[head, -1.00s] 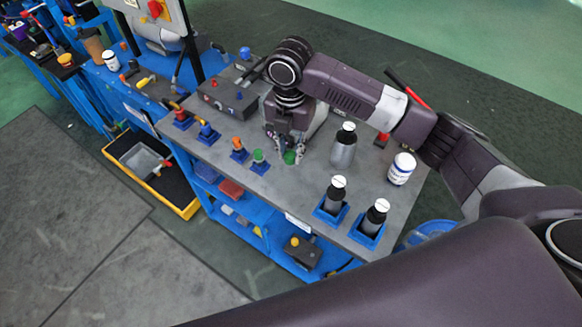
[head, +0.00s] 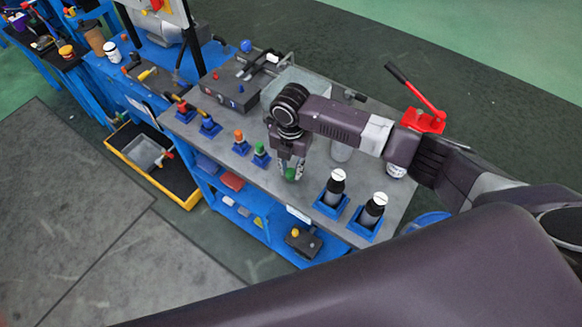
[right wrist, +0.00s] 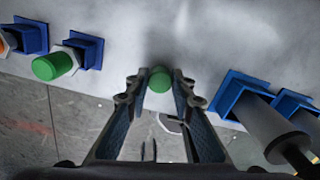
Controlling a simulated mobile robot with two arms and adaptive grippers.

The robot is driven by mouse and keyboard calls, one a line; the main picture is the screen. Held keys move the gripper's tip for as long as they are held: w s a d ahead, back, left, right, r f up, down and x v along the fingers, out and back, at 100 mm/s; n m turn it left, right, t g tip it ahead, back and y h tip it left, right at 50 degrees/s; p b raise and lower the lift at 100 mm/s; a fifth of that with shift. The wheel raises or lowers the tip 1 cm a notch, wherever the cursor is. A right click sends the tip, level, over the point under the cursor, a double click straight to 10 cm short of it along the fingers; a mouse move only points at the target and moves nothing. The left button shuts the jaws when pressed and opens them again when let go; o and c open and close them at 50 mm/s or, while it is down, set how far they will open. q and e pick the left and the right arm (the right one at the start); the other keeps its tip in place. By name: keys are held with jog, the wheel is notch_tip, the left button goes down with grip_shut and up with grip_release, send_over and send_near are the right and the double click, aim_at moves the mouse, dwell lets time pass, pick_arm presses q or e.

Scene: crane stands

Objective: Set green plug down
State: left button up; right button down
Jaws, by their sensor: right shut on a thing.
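My right gripper (head: 290,174) is shut on a green plug (head: 291,175), near the front edge of the grey table top. In the right wrist view the green plug (right wrist: 160,81) sits between the fingertips of my right gripper (right wrist: 160,84). I cannot tell whether the plug touches the table. A second green-topped plug (head: 260,149) stands in a small blue holder to the left; it also shows in the right wrist view (right wrist: 55,65). My left gripper is not in view.
Two dark bottles with white caps (head: 335,188) stand in blue holders on the right. An orange plug (head: 239,137) and more small holders are on the left. A grey box (head: 236,85) and a red-handled tool (head: 423,118) lie at the back. The table's front edge is close.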

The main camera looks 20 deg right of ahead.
aim_at(291, 171)
jog(key=shift+f, duration=0.1)
jog(key=c, duration=1.7)
grip_release()
jog(key=shift+o, duration=0.2)
jog(key=shift+r, duration=0.6)
notch_tip(291, 171, up, 11)
jog(key=b, duration=0.2)
jog(key=shift+b, duration=0.4)
